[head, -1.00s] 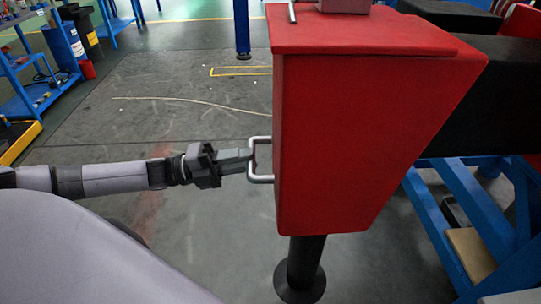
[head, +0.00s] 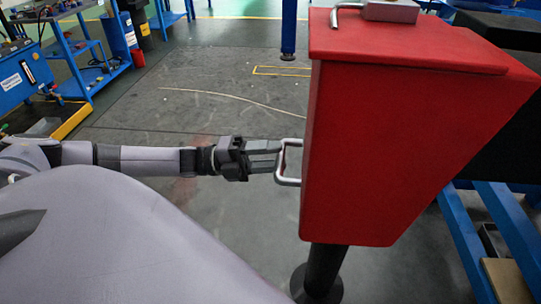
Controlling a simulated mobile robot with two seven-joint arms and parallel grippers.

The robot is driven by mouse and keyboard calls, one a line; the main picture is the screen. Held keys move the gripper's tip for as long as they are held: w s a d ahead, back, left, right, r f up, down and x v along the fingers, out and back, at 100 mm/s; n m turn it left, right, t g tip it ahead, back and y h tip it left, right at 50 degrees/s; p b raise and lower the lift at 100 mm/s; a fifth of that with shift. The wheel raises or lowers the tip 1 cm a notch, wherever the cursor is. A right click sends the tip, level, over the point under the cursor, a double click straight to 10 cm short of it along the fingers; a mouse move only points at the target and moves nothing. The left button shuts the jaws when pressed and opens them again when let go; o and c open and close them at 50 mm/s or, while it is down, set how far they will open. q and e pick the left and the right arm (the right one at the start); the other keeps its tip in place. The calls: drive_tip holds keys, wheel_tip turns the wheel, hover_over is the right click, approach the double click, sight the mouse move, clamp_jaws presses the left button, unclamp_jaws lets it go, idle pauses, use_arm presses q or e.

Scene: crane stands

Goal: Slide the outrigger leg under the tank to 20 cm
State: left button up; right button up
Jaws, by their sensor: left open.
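The red tank (head: 400,150) fills the right middle of the head view. A bent metal handle (head: 287,181) sticks out from its left side. Under the tank stands a black outrigger leg (head: 325,268) with a round foot (head: 318,288), partly cut off by the bottom edge. My left gripper (head: 278,154) is open, with its fingertips at the handle on the tank's left side. I cannot tell whether the fingers touch the handle. My right gripper is not in view.
A blue stand (head: 516,232) is at the right behind the tank. A blue workbench cart (head: 88,55) and a blue post (head: 289,28) stand further back. The grey floor (head: 200,105) left of the tank is mostly clear.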

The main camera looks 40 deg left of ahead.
use_arm(q)
drive_tip(key=v, duration=0.7)
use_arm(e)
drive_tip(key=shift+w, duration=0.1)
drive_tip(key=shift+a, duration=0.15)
